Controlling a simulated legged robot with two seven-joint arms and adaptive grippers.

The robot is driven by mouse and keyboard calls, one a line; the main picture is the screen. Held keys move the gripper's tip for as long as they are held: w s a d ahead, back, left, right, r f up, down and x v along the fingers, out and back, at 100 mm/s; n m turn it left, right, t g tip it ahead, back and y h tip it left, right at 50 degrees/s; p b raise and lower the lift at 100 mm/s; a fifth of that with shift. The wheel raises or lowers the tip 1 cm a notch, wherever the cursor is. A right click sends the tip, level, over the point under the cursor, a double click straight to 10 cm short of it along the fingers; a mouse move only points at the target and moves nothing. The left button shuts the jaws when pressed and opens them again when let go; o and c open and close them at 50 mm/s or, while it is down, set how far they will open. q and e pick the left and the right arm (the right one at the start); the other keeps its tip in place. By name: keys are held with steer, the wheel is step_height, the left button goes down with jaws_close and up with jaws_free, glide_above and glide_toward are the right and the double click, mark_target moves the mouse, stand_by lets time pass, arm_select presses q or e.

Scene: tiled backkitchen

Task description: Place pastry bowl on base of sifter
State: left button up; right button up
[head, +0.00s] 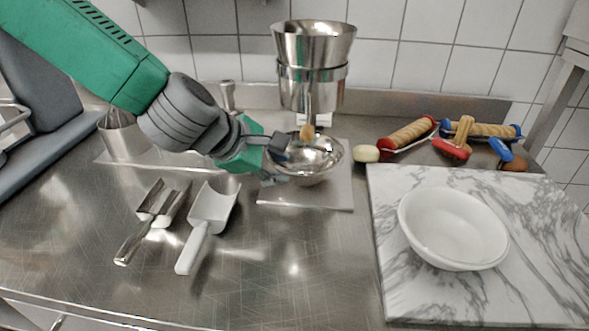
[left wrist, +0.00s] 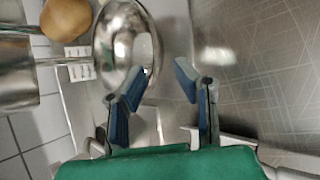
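A shiny metal bowl (head: 322,150) is at the base plate of the sifter (head: 335,193), below the metal sifter funnel (head: 313,50). I cannot tell whether it rests fully flat on the plate. My left gripper (head: 277,160) is at the bowl's left rim. In the left wrist view the left gripper (left wrist: 159,80) is open, its two blue-padded fingers apart. The metal bowl (left wrist: 122,40) shows just past one fingertip there; I cannot tell whether they touch. A white bowl (head: 453,228) stands on the marble board (head: 400,290). My right gripper is not in view.
A metal scoop (head: 155,215) and a white scoop (head: 207,222) lie at the front left. Rolling tools (head: 405,135) and brushes lie at the back right. A metal cup (head: 122,138) stands at the back left. The front middle of the steel counter is clear.

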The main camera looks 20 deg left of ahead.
arm_select(q)
steer(key=v, duration=0.4)
steer(key=shift+d+p, duration=0.35)
steer(key=shift+d, duration=0.05)
steer(key=shift+a, duration=0.25)
